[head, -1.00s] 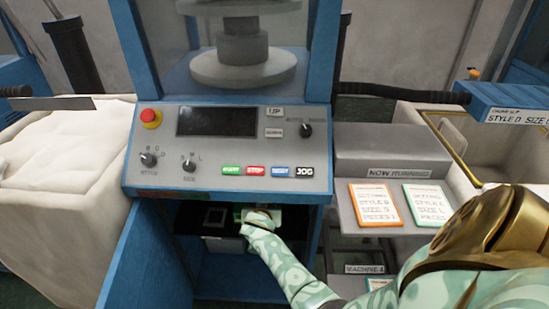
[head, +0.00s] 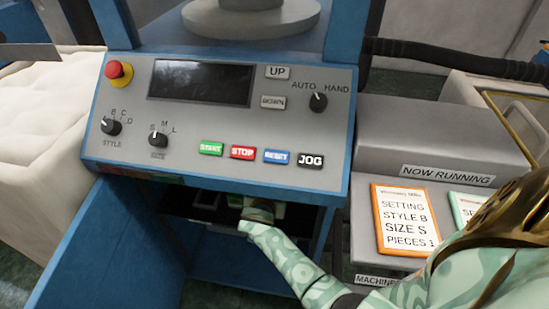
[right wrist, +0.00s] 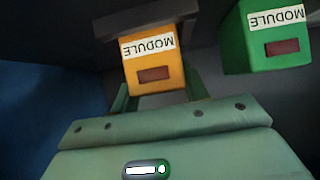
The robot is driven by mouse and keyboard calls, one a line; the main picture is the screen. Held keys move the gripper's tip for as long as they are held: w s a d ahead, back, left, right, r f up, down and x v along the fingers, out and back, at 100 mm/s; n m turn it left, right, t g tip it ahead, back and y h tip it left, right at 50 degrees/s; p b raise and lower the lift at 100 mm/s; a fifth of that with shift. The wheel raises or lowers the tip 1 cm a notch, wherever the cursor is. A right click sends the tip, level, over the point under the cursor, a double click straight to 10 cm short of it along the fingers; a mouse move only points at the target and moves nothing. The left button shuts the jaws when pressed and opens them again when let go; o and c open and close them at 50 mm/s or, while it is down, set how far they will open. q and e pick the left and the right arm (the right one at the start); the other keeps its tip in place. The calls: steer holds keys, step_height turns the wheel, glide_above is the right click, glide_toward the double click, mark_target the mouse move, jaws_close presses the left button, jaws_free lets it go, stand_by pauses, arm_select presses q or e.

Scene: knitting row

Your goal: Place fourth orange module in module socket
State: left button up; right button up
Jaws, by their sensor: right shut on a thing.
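The orange module (right wrist: 155,72), with a white MODULE label and a dark red window, sits between the fingers of my right gripper (right wrist: 158,88) in the right wrist view. The gripper is shut on it. The module's far end meets a dark grey block (right wrist: 143,22); I cannot tell whether it is seated in a socket. In the head view my right gripper (head: 258,212) reaches into the open bay under the control panel; the orange module is not clearly visible there. A green module (right wrist: 268,38) is to the right in the wrist view, apart from the orange one. My left gripper is out of view.
The control panel (head: 225,165) overhangs the bay, and the blue cabinet wall (head: 75,235) bounds it at left. A dark-topped unit (head: 207,200) sits inside, left of the gripper. A grey stand (head: 440,135) with an orange-framed setting card (head: 404,218) is at right.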

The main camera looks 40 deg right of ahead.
steer(key=shift+a+f, duration=0.1)
steer(key=shift+a, duration=0.15)
steer(key=o, duration=1)
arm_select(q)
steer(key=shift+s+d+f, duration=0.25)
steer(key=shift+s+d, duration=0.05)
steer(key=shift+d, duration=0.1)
arm_select(e)
steer(key=shift+o, duration=0.2)
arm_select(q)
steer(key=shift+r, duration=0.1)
